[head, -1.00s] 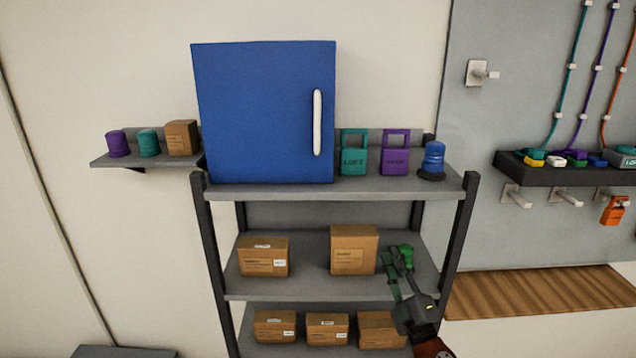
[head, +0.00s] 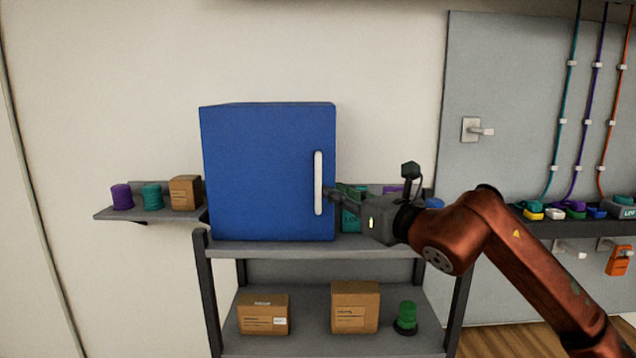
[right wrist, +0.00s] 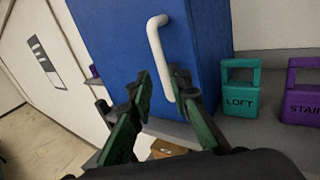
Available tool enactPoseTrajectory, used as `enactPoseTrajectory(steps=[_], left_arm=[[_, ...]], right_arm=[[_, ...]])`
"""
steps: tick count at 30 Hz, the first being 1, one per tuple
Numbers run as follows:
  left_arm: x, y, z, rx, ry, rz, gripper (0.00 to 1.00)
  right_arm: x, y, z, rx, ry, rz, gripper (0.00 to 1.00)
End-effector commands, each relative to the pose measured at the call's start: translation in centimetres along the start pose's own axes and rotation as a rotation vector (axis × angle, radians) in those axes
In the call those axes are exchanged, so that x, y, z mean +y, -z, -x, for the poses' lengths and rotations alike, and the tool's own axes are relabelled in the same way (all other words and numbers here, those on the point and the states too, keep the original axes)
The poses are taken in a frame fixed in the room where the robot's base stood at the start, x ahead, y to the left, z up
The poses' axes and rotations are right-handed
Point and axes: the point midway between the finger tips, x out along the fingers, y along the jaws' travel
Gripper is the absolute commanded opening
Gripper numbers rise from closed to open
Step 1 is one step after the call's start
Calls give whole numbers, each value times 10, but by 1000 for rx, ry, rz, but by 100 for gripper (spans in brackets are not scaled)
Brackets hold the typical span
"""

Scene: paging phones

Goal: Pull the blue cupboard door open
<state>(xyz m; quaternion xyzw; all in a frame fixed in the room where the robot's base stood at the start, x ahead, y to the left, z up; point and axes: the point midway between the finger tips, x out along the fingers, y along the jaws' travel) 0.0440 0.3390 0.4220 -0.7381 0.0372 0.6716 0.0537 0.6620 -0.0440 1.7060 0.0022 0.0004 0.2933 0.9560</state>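The blue cupboard (head: 262,170) stands on the top shelf of the rack, and its door looks closed. A white upright bar handle (head: 318,183) is on the door's right side; it also shows in the right wrist view (right wrist: 157,48). My right gripper (head: 333,196) reaches in from the right, with its tips beside the handle. In the right wrist view its two green-padded fingers (right wrist: 160,76) are apart, with the lower part of the handle between them, close to the right finger. I cannot tell whether they touch it. My left gripper is not in view.
A teal LOFT tag (right wrist: 240,88) and a purple tag (right wrist: 302,92) stand right of the cupboard. Cardboard boxes (head: 355,307) and a green knob-like object (head: 406,318) sit on the shelf below. A small wall shelf (head: 150,213) is left.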

Motion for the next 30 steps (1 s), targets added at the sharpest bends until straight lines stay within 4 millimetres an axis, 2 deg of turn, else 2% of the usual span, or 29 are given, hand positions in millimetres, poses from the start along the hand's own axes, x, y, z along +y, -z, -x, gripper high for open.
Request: enactPoseTrajectory(steps=[15,20,27,30], left_arm=[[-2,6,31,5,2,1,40],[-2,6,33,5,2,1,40],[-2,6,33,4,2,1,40],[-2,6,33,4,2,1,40]], right_arm=[[-1,-5,-67,0,7,5,18],[-2,-3,-75,-1,8,5,18],[-2,-2,-76,-1,7,5,18],[-2,-2,-76,-1,7,5,12]])
